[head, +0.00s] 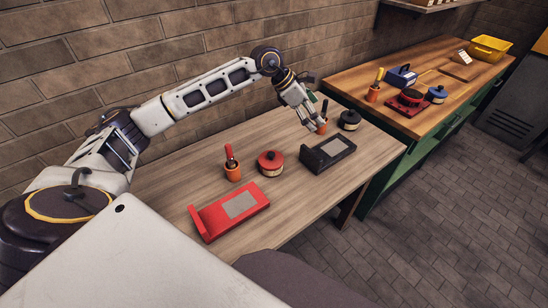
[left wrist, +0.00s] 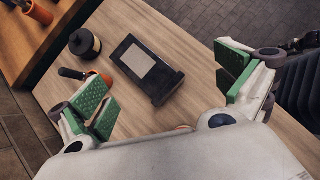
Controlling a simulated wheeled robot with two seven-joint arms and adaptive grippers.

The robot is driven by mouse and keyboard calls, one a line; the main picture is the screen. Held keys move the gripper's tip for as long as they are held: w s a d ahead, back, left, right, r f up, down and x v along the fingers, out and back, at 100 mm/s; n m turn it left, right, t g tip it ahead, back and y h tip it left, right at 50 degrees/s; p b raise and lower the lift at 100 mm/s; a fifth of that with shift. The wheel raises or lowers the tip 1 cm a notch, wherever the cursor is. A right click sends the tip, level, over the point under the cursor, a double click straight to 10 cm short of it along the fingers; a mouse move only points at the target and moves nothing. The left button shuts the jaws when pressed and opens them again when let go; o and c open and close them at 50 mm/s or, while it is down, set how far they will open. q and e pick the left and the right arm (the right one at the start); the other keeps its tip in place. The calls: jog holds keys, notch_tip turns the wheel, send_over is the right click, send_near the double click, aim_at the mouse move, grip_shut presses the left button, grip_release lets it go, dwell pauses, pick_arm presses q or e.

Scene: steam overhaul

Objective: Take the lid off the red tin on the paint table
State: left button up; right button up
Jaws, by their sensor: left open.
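A red tin (head: 270,162) with a red lid and a dark knob stands upright on the near wooden table (head: 165,185), between an orange brush pot and a black holder. The lid sits on it. My left gripper (head: 312,118) is open and empty, above the far end of this table, to the right of the red tin and apart from it. In the left wrist view its green-padded fingers (left wrist: 165,85) are spread wide. The tin is not clearly seen there; a small reddish sliver shows at my wrist's edge. My right gripper is not in view.
A red holder (head: 232,210), a black holder (head: 328,152), a black tin (head: 349,120) and orange brush pots (head: 232,171) stand on the same table.

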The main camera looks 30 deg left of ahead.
pick_arm(q)
jog(key=s+a+f+g+y, duration=0.2)
jog(key=s+a+y, duration=0.1)
jog(key=a, duration=0.3)
jog(key=s+a+f+n+g+y, duration=0.1)
jog(key=s+a+f+g+y, duration=0.1)
jog(key=a, duration=0.4)
jog(key=shift+s+f+n+y, duration=0.3)
jog(key=shift+s+f+y, duration=0.3)
jog(key=shift+s+y, duration=0.45)
jog(key=shift+s, duration=0.15)
notch_tip(320, 180, down, 4)
jog(key=shift+r, duration=0.1)
send_over(270, 154)
notch_tip(270, 154, down, 4)
jog(key=shift+a+f+p, duration=0.1)
jog(key=shift+p, duration=0.2)
jog(key=shift+f, duration=0.35)
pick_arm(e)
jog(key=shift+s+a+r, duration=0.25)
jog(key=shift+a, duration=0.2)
